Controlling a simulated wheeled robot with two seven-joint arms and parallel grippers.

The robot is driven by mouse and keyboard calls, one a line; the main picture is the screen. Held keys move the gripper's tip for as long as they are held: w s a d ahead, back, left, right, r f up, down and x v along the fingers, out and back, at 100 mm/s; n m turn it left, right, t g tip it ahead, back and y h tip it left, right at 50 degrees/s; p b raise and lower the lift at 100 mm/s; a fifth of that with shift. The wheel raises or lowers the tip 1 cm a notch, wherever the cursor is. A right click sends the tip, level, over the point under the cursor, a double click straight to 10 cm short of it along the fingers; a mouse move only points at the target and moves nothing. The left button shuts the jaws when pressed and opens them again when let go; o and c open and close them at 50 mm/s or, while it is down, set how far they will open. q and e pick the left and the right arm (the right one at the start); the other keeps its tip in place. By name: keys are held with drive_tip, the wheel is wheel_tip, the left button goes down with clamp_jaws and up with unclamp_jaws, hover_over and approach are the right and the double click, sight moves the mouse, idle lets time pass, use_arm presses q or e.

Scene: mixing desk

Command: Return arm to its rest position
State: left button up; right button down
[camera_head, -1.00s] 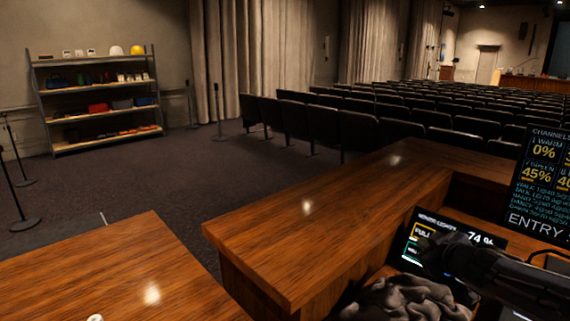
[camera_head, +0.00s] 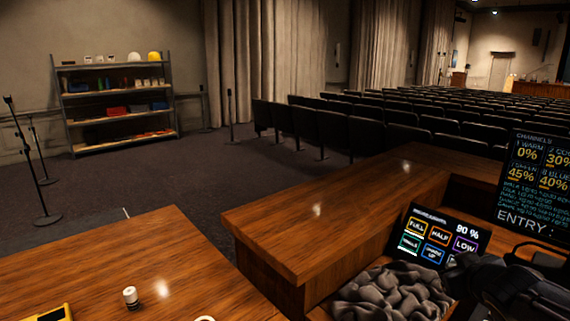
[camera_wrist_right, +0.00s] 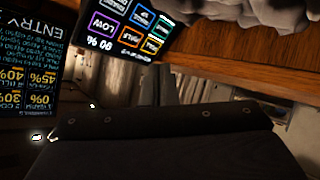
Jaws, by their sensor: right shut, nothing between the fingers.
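My right gripper (camera_head: 462,272) is at the lower right of the head view, shut and empty, with its dark arm running off to the right. It overlaps the lower right corner of a small touch panel (camera_head: 437,238) that shows coloured buttons and 90 %. I cannot tell whether they touch. In the right wrist view the panel (camera_wrist_right: 128,28) appears upside down at the top, and a dark part of my own fills the lower part. My left gripper is not in view.
A channel screen (camera_head: 532,185) stands right of the panel. A crumpled grey cloth (camera_head: 390,292) lies in front of the panel. The wooden desk (camera_head: 330,220) has a clear top. A small white knob (camera_head: 130,297) and a yellow item (camera_head: 48,313) sit at the lower left.

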drive_tip(key=s+a+f+m+g+y+p, duration=0.1)
drive_tip(key=s+a+g+y, duration=0.1)
drive_tip(key=s+a, duration=0.3)
drive_tip(key=s+a+f+m+g+y+p, duration=0.1)
drive_tip(key=s+a, duration=0.4)
drive_tip(key=s, duration=0.8)
drive_tip(key=s+a+f+m+g+y+p, duration=0.1)
drive_tip(key=s+a+m+g+y+p, duration=0.1)
drive_tip(key=s+a, duration=0.4)
drive_tip(key=s+g+y+p, duration=0.1)
drive_tip(key=s, duration=0.3)
